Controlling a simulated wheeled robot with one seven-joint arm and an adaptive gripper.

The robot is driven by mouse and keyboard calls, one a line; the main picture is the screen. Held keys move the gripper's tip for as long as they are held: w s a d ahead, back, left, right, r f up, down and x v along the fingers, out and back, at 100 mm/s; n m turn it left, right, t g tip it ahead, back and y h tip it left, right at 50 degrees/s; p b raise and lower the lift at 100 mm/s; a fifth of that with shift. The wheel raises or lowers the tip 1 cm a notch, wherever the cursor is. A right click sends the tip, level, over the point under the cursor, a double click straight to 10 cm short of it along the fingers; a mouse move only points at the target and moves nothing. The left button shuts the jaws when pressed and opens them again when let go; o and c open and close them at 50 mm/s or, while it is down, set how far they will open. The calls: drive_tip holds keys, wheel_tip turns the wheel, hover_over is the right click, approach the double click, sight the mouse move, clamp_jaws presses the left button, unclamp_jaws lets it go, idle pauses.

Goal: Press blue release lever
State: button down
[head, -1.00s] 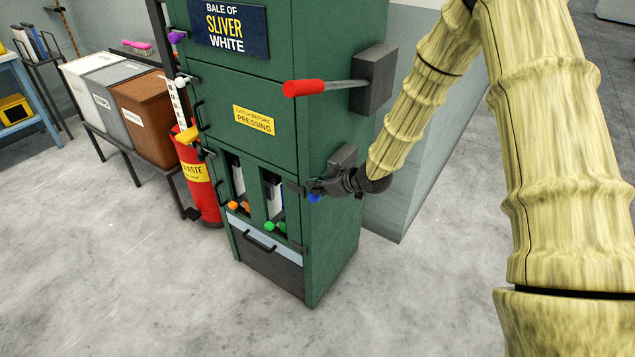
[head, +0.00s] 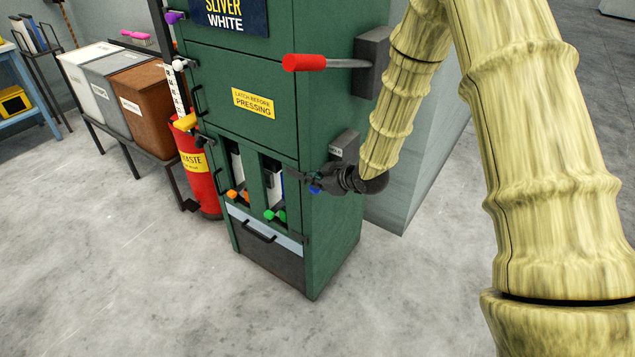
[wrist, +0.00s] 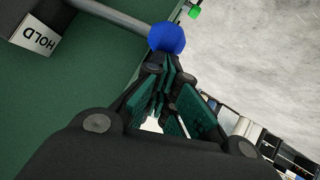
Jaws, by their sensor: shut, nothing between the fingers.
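The blue release lever has a blue knob (head: 315,189) low on the right side of the green press (head: 335,235). In the wrist view the blue knob (wrist: 167,38) sits at the end of a grey rod (wrist: 112,14), close to a white HOLD label (wrist: 35,36). My gripper (head: 325,180) is shut and empty right beside the knob. In the wrist view my gripper's fingertips (wrist: 162,62) point at the knob and overlap its near edge. I cannot tell whether they touch it. Most of the rod is hidden in the head view.
A red-handled lever (head: 305,62) sticks out above my gripper. Orange (head: 238,194) and green (head: 275,215) knobs sit in the front slots. A red waste bin (head: 203,185) and a row of lidded bins (head: 143,105) stand left. The floor in front is clear.

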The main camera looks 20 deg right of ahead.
drive_tip(key=shift+n+t+h, duration=0.5)
drive_tip(key=shift+n+h, duration=0.1)
wheel_tip(320, 180, down, 4)
drive_tip(key=b, duration=0.4)
drive_tip(key=shift+s+a+f, duration=0.1)
drive_tip(key=shift+a+f, duration=0.05)
drive_tip(key=shift+w+d+f+n+t+h+b, duration=0.15)
drive_tip(key=shift+f+n+t+h+b, duration=0.15)
drive_tip(key=shift+f+b, duration=0.7)
drive_tip(key=shift+w+d+f+n+t+h+b, duration=0.1)
drive_tip(key=shift+d+f+n+t+h+b, duration=0.25)
drive_tip(key=shift+b, duration=1.05)
drive_tip(key=shift+a+f, duration=0.15)
drive_tip(key=shift+s, duration=0.1)
drive_tip(key=p, duration=0.2)
approach(315, 191)
drive_tip(key=shift+s+a+r, duration=0.15)
drive_tip(key=shift+s, duration=0.35)
drive_tip(key=shift+s+a+r, duration=0.15)
drive_tip(key=shift+s, duration=0.4)
